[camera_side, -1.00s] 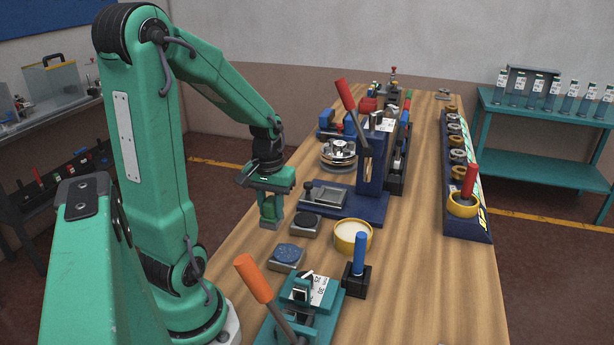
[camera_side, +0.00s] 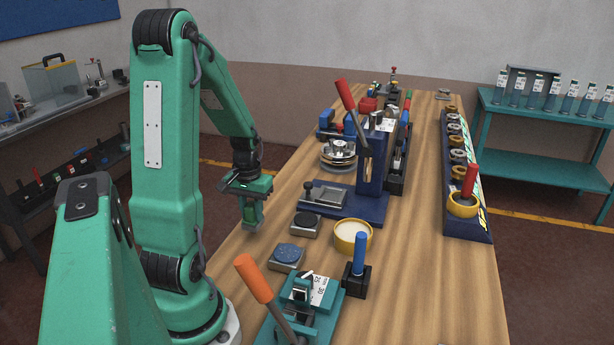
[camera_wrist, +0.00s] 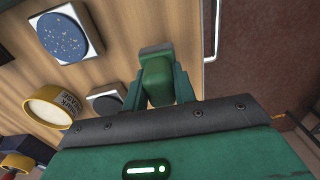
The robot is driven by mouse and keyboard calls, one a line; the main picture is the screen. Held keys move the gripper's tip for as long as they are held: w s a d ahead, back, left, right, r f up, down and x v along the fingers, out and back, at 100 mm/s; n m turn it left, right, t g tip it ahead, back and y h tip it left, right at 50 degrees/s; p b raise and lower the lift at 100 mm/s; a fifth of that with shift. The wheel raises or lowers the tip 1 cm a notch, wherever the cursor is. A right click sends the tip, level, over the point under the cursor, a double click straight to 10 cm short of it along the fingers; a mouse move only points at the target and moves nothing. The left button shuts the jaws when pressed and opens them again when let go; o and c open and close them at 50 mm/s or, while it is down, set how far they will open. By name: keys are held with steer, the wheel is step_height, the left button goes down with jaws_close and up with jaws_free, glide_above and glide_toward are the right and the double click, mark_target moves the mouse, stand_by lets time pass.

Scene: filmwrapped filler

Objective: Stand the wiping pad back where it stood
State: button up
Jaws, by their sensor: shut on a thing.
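The wiping pad (camera_side: 252,225) appears to be the small green block with a grey end that hangs below my gripper (camera_side: 251,211). In the wrist view the pad (camera_wrist: 157,82) sits between the two green fingers of my gripper (camera_wrist: 155,93), which is shut on it. The pad is roughly upright, grey end down, at the left edge of the wooden bench (camera_side: 410,270). I cannot tell whether its grey end touches the bench or hangs just above it.
Right of the pad are a dark-topped grey block (camera_side: 305,223), a blue speckled block (camera_side: 287,256) and a yellow bowl (camera_side: 352,238). A navy press (camera_side: 372,165) stands behind. A teal fixture with an orange lever (camera_side: 256,280) is in front. Floor lies beyond the left edge.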

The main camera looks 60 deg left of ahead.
mark_target(253, 221)
steer(key=shift+f, duration=1.65)
steer(key=shift+f, duration=0.2)
steer(key=o, duration=1)
steer(key=shift+c, duration=0.2)
steer(key=shift+r, duration=0.2)
steer(key=shift+r, duration=6)
steer(key=shift+d, duration=0.1)
